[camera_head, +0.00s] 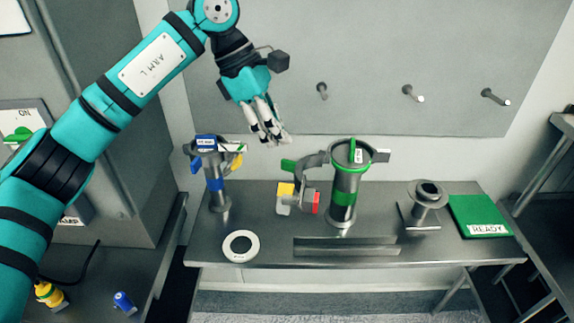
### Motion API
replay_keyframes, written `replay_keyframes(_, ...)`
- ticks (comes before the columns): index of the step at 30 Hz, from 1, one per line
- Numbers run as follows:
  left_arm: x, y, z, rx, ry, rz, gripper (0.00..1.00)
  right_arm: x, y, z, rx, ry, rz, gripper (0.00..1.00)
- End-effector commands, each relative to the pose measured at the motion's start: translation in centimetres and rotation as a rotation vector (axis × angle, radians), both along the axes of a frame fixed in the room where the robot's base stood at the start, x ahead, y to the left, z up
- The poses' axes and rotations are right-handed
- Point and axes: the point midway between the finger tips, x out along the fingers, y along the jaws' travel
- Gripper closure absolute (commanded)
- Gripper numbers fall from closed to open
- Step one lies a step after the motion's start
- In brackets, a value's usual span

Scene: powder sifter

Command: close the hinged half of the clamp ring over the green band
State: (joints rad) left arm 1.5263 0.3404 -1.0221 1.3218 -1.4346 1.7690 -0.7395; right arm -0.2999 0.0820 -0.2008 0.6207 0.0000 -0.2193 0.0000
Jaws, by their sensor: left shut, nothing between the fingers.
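The sifter column (348,184) stands upright on the steel table, with a green rim near its top and a green band (344,198) lower down. A grey curved half of the clamp ring (311,161) with a green tab (288,165) sticks out to the left of the column, swung open. My left gripper (270,139) hangs above and left of this half, pointing down. Its fingers are shut and empty, and it appears clear of the ring. The hinge itself is hard to make out. My right gripper is not in view.
A blue-banded column (216,186) stands at the left, with a flat white ring (241,246) in front. A block with yellow and red parts (297,199) sits beside the sifter. A metal flanged piece (425,203) and a green READY mat (476,211) are at the right. Pegs (413,94) stick out behind.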

Motion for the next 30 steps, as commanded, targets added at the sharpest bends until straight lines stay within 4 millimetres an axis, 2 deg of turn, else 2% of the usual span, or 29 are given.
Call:
replay_keyframes(1, 0.5, 1.8, 0.9, 0.076, -0.022, 0.007, 1.0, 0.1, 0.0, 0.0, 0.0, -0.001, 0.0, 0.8)
replay_keyframes(3, 0.8, 3.5, 1.5, 0.146, -0.033, 0.013, 1.0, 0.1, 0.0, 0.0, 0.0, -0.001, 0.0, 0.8)
replay_keyframes(7, 0.8, 4.4, 1.5, 0.191, -0.036, 0.016, 1.0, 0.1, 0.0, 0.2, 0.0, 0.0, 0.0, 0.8)
replay_keyframes(11, 0.7, 3.9, -0.2, 0.188, -0.033, 0.013, 1.0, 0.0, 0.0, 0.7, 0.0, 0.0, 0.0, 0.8)
replay_keyframes(22, 0.2, 2.0, -7.5, 0.186, -0.031, 0.013, 1.0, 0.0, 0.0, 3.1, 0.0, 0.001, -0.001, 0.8)
replay_keyframes(27, -0.2, -0.6, -7.4, 0.183, -0.034, 0.012, 1.0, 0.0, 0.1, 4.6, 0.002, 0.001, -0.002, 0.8)
replay_keyframes(30, -0.4, -1.5, -7.6, 0.184, -0.035, 0.013, 1.0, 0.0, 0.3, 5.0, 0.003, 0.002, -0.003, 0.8)
